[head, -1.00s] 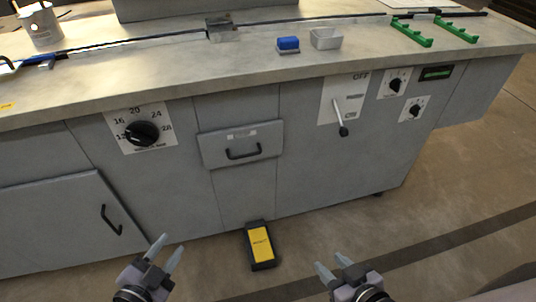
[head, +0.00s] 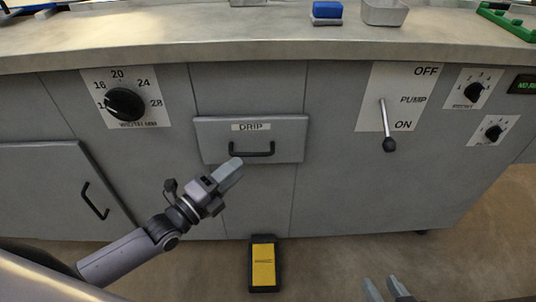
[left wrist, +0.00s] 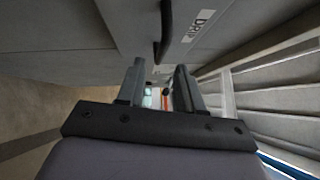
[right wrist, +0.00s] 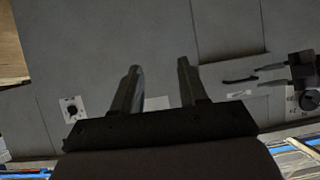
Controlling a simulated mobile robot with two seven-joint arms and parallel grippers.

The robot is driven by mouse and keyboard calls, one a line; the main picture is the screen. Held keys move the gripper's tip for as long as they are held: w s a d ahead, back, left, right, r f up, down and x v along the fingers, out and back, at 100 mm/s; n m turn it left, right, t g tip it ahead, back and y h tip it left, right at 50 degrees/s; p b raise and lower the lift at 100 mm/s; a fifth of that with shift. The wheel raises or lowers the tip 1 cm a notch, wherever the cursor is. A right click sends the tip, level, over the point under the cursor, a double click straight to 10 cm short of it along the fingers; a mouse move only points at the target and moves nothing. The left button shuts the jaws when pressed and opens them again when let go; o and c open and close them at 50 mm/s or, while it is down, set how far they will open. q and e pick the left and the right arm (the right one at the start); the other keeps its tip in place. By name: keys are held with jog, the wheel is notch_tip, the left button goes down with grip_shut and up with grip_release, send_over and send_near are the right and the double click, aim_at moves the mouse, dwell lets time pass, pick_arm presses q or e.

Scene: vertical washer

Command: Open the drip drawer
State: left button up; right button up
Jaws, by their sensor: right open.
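The drip drawer (head: 220,135) is a grey front with a DRIP label and a black bar handle (head: 253,150). It sits shut in the cabinet face. My left gripper (head: 232,168) is open, just below and left of the handle, and seems apart from it. In the left wrist view the handle (left wrist: 166,30) lies above the spread fingers (left wrist: 158,75), with nothing between them. My right gripper (head: 388,288) is low at the bottom edge, open and empty. The right wrist view shows its fingers (right wrist: 158,80) apart, with the handle (right wrist: 240,80) off to the right.
A width dial (head: 125,104) is left of the drawer and a pump lever (head: 387,130) is right of it. A black-and-yellow pedal (head: 263,265) lies on the floor below. The countertop (head: 200,45) overhangs above. A cabinet door (head: 50,190) stands shut at left.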

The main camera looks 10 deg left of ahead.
aim_at(253, 154)
pick_arm(q)
jog(key=shift+b+x, duration=0.85)
jog(key=shift+x, duration=2.6)
grip_shut()
